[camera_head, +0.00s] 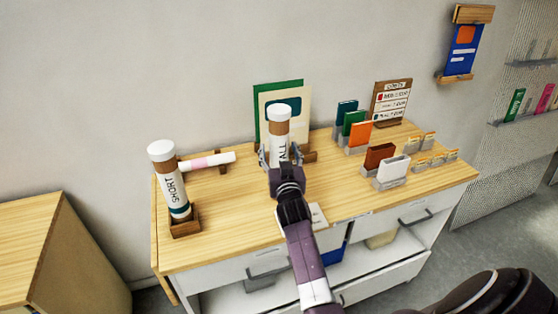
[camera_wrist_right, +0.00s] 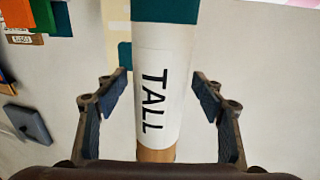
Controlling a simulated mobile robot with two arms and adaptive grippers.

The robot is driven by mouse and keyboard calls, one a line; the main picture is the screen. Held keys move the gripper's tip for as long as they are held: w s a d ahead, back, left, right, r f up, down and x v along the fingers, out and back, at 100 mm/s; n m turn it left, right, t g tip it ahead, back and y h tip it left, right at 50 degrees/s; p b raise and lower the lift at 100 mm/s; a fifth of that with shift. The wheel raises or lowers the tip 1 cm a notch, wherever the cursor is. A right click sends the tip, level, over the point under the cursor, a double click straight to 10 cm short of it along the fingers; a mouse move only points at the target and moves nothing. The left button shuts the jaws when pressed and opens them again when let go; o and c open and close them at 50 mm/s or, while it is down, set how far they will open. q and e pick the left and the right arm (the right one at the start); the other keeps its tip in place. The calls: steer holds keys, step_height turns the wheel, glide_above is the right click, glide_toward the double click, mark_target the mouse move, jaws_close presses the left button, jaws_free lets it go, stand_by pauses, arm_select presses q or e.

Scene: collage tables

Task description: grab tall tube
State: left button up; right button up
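The tall tube (camera_head: 279,124) stands upright on the wooden-topped table (camera_head: 235,238). It is white with a white cap and reads "ALL" in the head view, its lower part hidden by my gripper. My right gripper (camera_head: 280,153) reaches it from the front, with a finger on each side. In the right wrist view the tube (camera_wrist_right: 165,105) reads "TALL", with a teal band above. It stands between the spread fingers of my right gripper (camera_wrist_right: 158,82), with a visible gap on both sides. My left gripper is not in view.
A tube marked "SHORT" (camera_head: 173,188) stands in a wooden holder at the left. A white and pink tube (camera_head: 208,161) lies behind it. Green and cream boards (camera_head: 296,97) stand behind the tall tube. Several small cards in holders, including an orange one (camera_head: 360,133), fill the right side.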

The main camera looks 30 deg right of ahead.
steer(key=c, duration=1.3)
steer(key=shift+r, duration=0.1)
